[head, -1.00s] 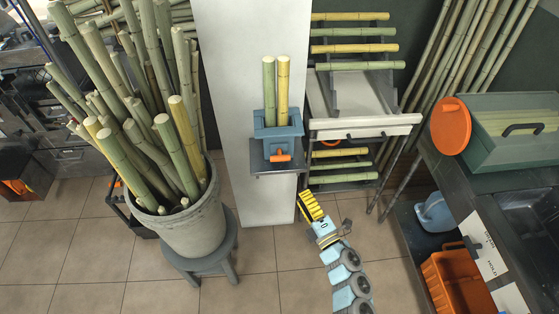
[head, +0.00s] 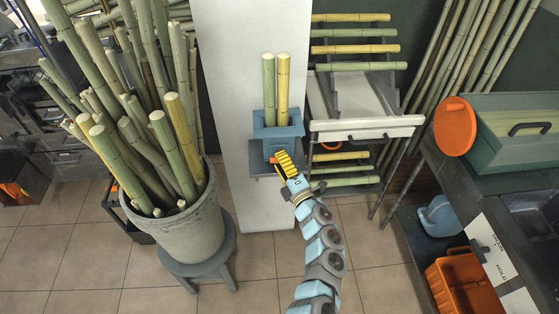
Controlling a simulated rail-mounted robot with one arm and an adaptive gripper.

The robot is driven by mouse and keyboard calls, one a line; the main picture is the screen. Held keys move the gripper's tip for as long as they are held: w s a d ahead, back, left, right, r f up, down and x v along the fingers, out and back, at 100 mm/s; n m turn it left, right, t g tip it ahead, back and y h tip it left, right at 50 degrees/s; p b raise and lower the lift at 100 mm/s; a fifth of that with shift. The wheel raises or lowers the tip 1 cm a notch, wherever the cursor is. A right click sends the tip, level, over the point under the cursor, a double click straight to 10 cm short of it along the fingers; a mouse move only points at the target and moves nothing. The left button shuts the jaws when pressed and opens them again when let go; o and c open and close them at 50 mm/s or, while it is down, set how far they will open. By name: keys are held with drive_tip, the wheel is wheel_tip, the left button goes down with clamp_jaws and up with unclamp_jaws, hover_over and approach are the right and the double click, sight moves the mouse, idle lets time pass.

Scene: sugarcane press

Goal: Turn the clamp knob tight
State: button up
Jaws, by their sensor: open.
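A blue clamp (head: 270,124) sits on a grey wall shelf (head: 256,158) and holds two upright cane pieces, a green cane (head: 269,85) and a yellow cane (head: 283,85). The orange clamp knob (head: 272,160) is low on the clamp's front and mostly hidden behind my gripper. My gripper (head: 281,157), with yellow fingers, is open and right at the knob, pointing up and to the left. I cannot tell whether it touches the knob.
A rack of canes (head: 357,65) with a white tray (head: 367,125) stands just right of the clamp. A large pot of tall canes (head: 180,235) on a stool is at left. A counter with a green box (head: 500,160) and an orange crate (head: 465,285) is at right.

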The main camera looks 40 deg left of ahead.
drive_tip(key=shift+w+a, duration=0.1)
drive_tip(key=shift+a, duration=0.25)
drive_tip(key=shift+c, duration=0.2)
clamp_jaws()
